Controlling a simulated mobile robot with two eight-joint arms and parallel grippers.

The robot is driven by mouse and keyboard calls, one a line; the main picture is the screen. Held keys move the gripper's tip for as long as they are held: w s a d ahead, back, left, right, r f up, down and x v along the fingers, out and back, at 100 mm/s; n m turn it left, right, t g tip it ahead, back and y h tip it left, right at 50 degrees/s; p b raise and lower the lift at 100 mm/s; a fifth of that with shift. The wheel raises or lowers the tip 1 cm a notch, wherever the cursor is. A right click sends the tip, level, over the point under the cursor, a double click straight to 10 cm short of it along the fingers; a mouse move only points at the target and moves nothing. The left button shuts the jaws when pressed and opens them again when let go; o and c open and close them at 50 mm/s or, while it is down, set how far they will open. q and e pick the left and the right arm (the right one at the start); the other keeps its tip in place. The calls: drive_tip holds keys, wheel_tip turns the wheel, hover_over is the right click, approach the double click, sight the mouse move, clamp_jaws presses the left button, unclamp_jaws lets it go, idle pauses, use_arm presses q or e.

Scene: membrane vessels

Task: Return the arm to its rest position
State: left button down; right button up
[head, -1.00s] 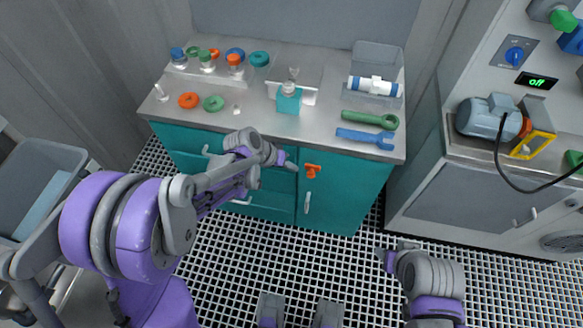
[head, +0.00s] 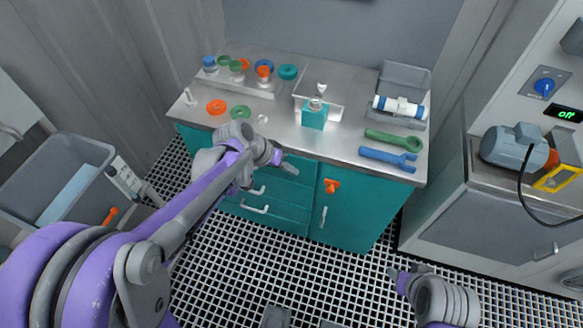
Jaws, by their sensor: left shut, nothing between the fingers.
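My left arm comes in from the lower left and reaches toward the teal cabinet (head: 350,215). Its gripper (head: 292,168) is shut and empty, in front of the cabinet's upper part and below the counter edge, left of the orange cabinet latch (head: 332,186). It appears apart from the cabinet. My right gripper (head: 396,273) is low at the right, over the grid floor (head: 330,275). Its fingers are too small and turned away to tell open from shut.
The steel counter (head: 340,150) holds a teal block (head: 314,116), a blue wrench (head: 388,158), a green wrench (head: 394,140), a white-and-blue cylinder (head: 398,106) and several rings and jars. A grey tub (head: 90,160) stands left. A motor (head: 513,146) sits on the right bench.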

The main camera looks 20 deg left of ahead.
use_arm(q)
drive_tip(key=s+a+r+y+p, duration=0.1)
drive_tip(key=s+r+y+p, duration=0.1)
drive_tip(key=s, duration=0.7)
drive_tip(key=s+a+r+n+t+y+p, duration=0.1)
drive_tip(key=s+a+r+y+p, duration=0.1)
drive_tip(key=s, duration=0.7)
wheel_tip(320, 180, up, 2)
drive_tip(key=shift+s+a+r+y+p, duration=0.25)
drive_tip(key=shift+s+y+p, duration=0.2)
drive_tip(key=shift+y, duration=0.25)
drive_tip(key=shift+w, duration=0.1)
